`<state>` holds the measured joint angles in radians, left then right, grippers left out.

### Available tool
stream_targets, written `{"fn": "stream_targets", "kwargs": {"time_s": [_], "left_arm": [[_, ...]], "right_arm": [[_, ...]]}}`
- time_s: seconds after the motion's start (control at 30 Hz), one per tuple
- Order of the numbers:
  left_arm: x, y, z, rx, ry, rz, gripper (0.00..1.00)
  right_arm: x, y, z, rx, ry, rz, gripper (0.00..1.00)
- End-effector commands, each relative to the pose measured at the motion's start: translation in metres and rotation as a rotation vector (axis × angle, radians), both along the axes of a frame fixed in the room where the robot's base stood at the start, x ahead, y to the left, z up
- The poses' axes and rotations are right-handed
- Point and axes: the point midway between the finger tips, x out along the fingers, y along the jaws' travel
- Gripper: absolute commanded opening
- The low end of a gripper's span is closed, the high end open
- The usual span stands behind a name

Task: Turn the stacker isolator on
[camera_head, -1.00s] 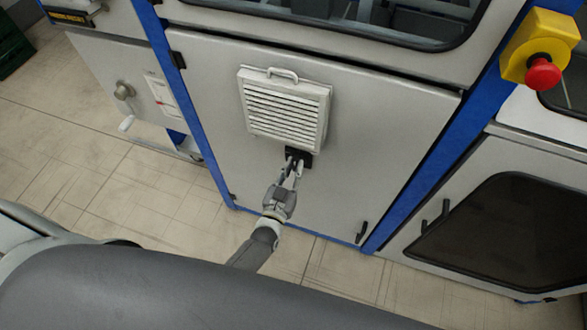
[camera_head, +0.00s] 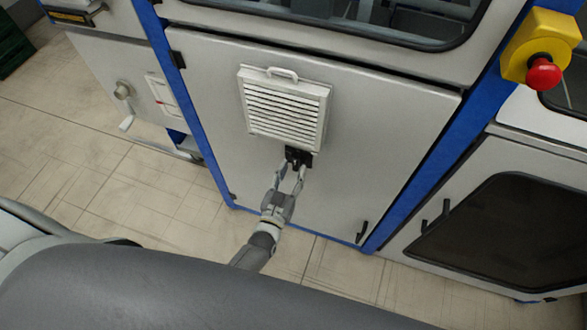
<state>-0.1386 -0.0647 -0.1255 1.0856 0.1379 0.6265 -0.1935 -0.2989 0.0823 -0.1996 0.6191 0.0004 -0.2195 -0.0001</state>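A small black part (camera_head: 299,155), which looks like the isolator switch, sits on the grey cabinet door (camera_head: 375,130) just below the white louvred vent. My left gripper (camera_head: 293,168) reaches up to it from below. Its two fingers are spread, with the tips at the lower edge of the black part and nothing visible between them. I cannot tell whether the tips touch it. The switch position is too small to read. My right gripper is not in view.
The white vent (camera_head: 286,110) with a handle juts out above the switch. A red stop button (camera_head: 543,74) on a yellow box is at the upper right. A crank handle (camera_head: 126,124) shows at the left. The tiled floor (camera_head: 170,205) is clear.

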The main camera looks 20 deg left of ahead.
Motion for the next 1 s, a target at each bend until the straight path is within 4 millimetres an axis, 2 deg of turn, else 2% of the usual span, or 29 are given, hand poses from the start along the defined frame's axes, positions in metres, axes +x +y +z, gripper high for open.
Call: {"fn": "stream_targets", "kwargs": {"time_s": [0.3,0.5,0.7,1.0], "left_arm": [[-0.064,0.002,-0.001,0.000,0.005,-0.001,0.38],[-0.093,0.003,-0.001,-0.001,0.003,0.000,0.38],[-0.105,0.003,0.000,-0.001,0.001,0.000,0.38],[-0.105,0.004,0.000,0.000,0.001,0.000,0.38]], "right_arm": [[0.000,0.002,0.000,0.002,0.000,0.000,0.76],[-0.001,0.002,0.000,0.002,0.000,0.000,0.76],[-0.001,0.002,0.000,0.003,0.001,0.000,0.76],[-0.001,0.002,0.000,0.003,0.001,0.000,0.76]]}}
